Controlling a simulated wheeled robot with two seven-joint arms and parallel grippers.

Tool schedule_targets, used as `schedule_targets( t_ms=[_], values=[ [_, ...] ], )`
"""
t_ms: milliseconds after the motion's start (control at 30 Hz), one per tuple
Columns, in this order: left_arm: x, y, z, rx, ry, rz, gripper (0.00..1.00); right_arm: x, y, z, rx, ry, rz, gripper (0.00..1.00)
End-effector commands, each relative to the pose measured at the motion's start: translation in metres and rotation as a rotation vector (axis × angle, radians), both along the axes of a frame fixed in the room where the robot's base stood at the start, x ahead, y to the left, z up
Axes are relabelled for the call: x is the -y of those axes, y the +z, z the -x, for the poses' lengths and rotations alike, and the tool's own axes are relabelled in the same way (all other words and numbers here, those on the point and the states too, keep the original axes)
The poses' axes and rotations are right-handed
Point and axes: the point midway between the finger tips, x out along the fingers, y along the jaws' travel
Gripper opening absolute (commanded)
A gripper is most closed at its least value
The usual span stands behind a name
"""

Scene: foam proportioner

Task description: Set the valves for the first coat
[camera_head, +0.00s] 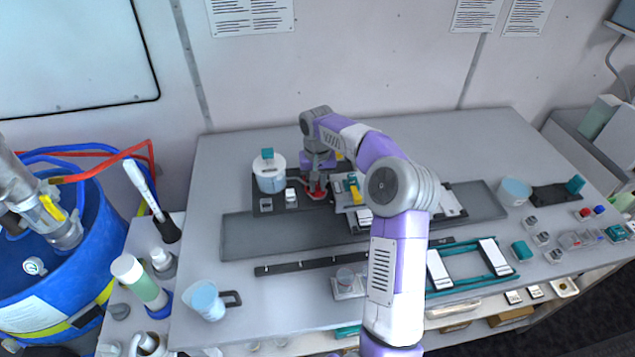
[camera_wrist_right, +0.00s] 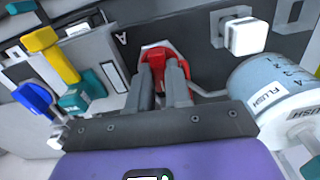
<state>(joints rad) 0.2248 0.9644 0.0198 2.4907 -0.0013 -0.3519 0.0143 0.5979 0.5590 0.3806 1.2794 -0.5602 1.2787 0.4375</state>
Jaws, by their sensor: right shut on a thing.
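My right gripper (camera_head: 318,184) is down at the valve panel, left of the middle of the bench. In the right wrist view its two fingers (camera_wrist_right: 164,85) are closed on a red valve handle (camera_wrist_right: 160,52), whose red base also shows in the head view (camera_head: 317,193). A yellow lever (camera_wrist_right: 57,56) stands beside it, also in the head view (camera_head: 353,190). A blue handle (camera_wrist_right: 35,98) and teal parts (camera_wrist_right: 76,100) are at the wrist view's left. A panel plate near the red handle bears the letter A. My left gripper is out of view.
A jar labelled FLUSH (camera_wrist_right: 268,92) stands close beside the gripper, also in the head view (camera_head: 269,174). A white square knob (camera_wrist_right: 246,36) is near it. A teal frame (camera_head: 467,268) and a cup (camera_head: 207,300) are on the bench. A blue drum (camera_head: 70,280) stands left.

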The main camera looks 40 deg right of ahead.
Motion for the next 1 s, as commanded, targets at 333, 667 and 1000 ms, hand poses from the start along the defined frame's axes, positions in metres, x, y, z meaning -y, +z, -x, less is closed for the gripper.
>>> schedule_targets(
  t_ms=[333,667,1000],
  values=[
    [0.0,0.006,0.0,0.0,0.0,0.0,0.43,0.0,0.003,-0.001,0.003,-0.262,0.003,0.0],
    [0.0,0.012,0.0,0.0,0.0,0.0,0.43,0.0,0.003,-0.001,0.005,-0.577,0.002,0.0],
    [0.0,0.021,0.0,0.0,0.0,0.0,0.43,0.001,0.003,-0.001,0.004,-0.9,0.002,0.0]
  ],
)
